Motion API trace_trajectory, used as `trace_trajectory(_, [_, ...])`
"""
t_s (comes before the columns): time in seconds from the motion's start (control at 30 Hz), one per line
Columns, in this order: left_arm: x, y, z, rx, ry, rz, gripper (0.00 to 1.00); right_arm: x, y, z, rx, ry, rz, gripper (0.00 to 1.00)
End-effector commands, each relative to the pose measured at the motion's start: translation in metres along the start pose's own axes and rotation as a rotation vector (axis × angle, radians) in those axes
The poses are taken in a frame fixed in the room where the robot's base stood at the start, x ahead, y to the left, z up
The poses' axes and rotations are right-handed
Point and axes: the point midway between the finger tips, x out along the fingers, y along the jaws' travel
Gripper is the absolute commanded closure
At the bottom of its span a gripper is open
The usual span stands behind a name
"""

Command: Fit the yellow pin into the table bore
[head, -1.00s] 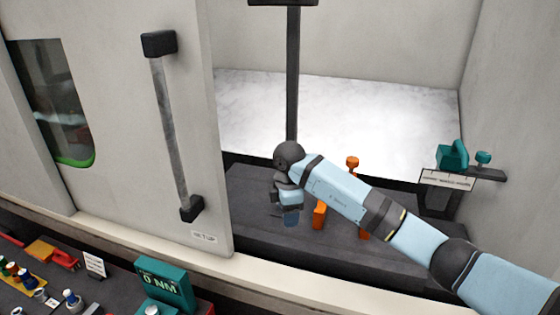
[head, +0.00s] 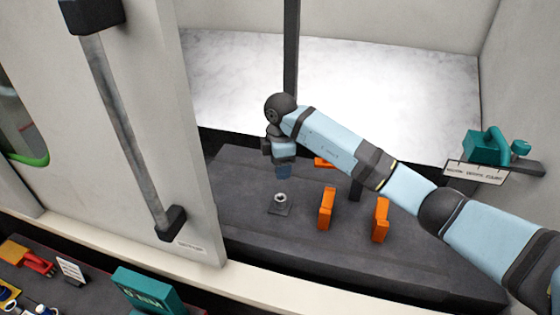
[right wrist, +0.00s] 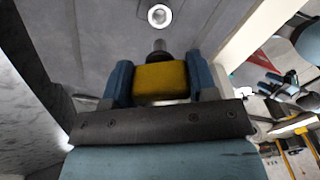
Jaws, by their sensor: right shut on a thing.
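The yellow pin (right wrist: 160,80) has a yellow block for a grip and a grey shank that points away from my wrist. My right gripper (right wrist: 160,85) is shut on the yellow block, with a blue finger on each side. In the head view this gripper (head: 284,171) hangs over the dark table, and the pin cannot be made out there. The table bore (head: 280,197) is a pale ring on a small dark square plate, below the gripper in the picture. In the right wrist view the bore (right wrist: 159,16) lies beyond the shank's tip, apart from it. My left gripper is not in view.
Two upright orange blocks (head: 327,208) (head: 381,220) stand on the dark table (head: 330,250) right of the bore. A sliding door with a long handle (head: 125,120) is at the left. A teal part (head: 487,147) sits on a labelled ledge at the right.

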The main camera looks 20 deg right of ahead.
Motion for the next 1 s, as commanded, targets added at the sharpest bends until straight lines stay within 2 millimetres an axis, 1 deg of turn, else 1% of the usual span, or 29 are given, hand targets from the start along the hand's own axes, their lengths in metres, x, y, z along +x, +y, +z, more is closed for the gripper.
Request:
trace_trajectory(0.13, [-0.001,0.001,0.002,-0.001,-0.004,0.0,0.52,0.0,0.0,0.0,0.0,0.0,0.0,0.72])
trace_trajectory(0.3, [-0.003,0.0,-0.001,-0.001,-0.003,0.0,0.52,-0.001,0.0,0.0,0.0,0.0,0.0,0.72])
trace_trajectory(0.57, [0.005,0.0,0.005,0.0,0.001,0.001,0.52,0.019,0.0,0.0,0.001,-0.001,-0.001,0.72])
trace_trajectory(0.8, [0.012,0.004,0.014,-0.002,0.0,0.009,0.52,0.043,0.0,0.0,0.0,-0.001,-0.001,0.72])
trace_trajectory(1.0, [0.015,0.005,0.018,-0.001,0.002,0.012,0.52,0.056,0.0,0.0,0.0,0.0,0.0,0.72])
